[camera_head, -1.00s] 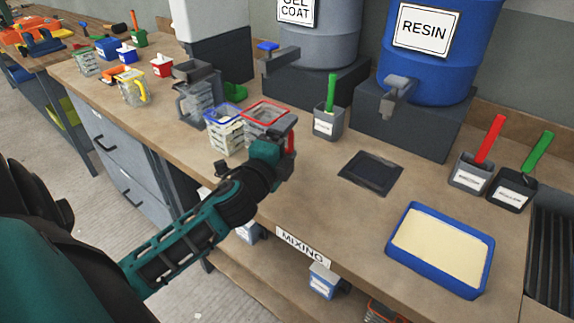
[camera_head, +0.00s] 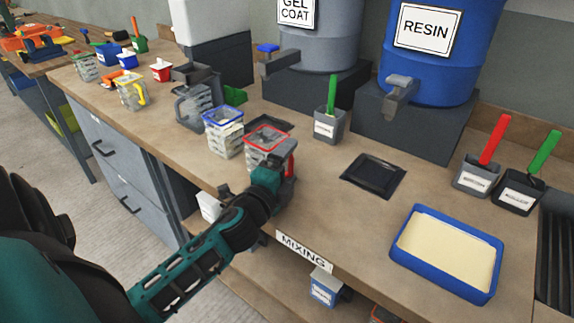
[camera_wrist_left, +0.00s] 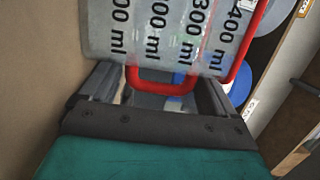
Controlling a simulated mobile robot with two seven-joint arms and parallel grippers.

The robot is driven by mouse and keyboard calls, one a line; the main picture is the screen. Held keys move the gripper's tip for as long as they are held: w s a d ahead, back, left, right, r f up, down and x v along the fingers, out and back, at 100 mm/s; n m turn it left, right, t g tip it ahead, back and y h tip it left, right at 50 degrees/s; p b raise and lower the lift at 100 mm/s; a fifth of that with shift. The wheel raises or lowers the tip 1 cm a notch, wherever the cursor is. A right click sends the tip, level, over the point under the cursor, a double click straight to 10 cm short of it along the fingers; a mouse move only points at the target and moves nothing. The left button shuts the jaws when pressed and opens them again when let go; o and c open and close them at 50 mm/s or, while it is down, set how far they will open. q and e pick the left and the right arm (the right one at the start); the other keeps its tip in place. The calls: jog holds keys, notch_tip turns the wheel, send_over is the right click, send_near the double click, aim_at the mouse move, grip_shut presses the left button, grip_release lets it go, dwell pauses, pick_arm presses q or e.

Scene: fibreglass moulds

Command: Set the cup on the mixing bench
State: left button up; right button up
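The clear measuring cup with a red rim (camera_head: 262,157) is at the front middle of the mixing bench (camera_head: 330,215), near the front edge. Its red handle and ml marks show in the left wrist view, where the cup (camera_wrist_left: 165,35) fills the top. My left gripper (camera_head: 284,172) is shut on the cup's red handle (camera_wrist_left: 160,86). The cup looks roughly upright; I cannot tell whether its base touches the bench. My right gripper is not in view.
A blue-rimmed cup (camera_head: 222,135) stands close left of the red one. A dark pad (camera_head: 270,122) lies behind it. A black square plate (camera_head: 373,177) and blue tray (camera_head: 445,285) lie to the right. A grey holder (camera_head: 329,128) stands behind. Bench between plate and front edge is clear.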

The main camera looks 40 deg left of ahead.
pick_arm(q)
jog(key=shift+r, duration=0.1)
jog(key=shift+r, duration=0.2)
jog(key=b+v, duration=0.1)
jog(key=v, duration=0.9)
jog(key=shift+s+f, duration=0.2)
jog(key=shift+s, duration=0.15)
jog(key=shift+s+d+r+b, duration=0.15)
jog(key=shift+s+b, duration=0.2)
jog(key=shift+s, duration=0.3)
